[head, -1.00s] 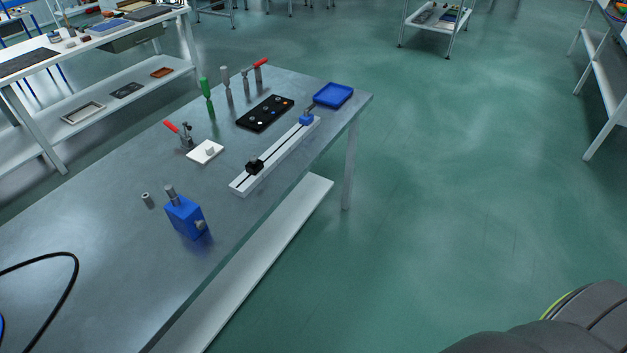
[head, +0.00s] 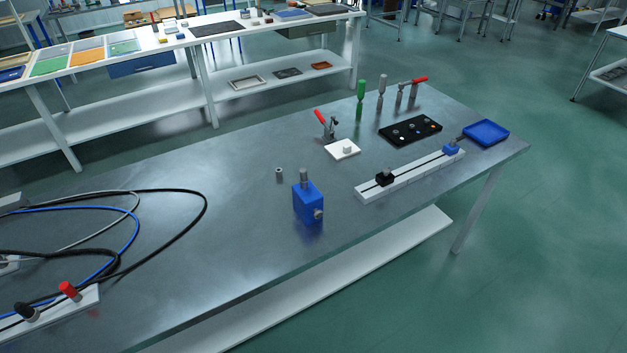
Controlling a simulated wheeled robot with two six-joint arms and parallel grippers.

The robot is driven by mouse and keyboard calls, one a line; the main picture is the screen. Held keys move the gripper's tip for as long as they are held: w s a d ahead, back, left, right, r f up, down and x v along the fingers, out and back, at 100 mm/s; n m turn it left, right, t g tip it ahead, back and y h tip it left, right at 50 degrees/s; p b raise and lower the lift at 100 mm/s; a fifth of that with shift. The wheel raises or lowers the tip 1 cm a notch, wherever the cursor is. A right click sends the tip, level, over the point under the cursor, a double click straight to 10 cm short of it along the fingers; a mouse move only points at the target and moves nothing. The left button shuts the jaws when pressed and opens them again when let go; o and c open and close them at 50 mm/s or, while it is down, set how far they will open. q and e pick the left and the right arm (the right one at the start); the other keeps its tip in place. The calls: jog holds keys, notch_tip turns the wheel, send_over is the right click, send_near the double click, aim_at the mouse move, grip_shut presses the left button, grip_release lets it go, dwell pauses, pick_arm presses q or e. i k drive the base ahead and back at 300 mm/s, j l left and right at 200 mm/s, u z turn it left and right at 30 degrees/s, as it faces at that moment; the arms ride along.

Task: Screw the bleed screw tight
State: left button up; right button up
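A blue block (head: 307,204) stands on the grey bench near its front edge. A grey cylinder (head: 304,177) rises from its top. A small brass-coloured fitting (head: 319,214), which may be the bleed screw, sticks out of its right side. How far it is screwed in is too small to tell. A small grey cylindrical part (head: 279,173) stands on the bench behind the block, apart from it. Neither of my grippers is in the head view.
Cables (head: 203,208) and a panel with red and black knobs (head: 68,291) lie left.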

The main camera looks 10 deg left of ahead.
aim_at(317, 214)
jog(key=i+l+u, duration=0.1)
jog(key=u, duration=0.4)
jog(key=l+u, duration=0.15)
jog(key=u, duration=0.3)
jog(key=l+u, duration=0.15)
jog(key=u, duration=0.35)
jog(key=l+u, duration=0.2)
jog(key=u, duration=0.25)
jog(key=l+u, duration=0.2)
jog(key=l, duration=0.2)
jog(key=k+l+u, duration=0.15)
jog(key=l, duration=0.25)
jog(key=k+l+u, duration=0.2)
jog(key=l, duration=0.25)
jog(key=l+u, duration=0.15)
jog(key=l, duration=0.25)
jog(key=k+l+u, duration=0.2)
jog(key=l, duration=0.15)
jog(key=k+l+u, duration=0.2)
jog(key=l, duration=0.15)
jog(key=i, duration=0.05)
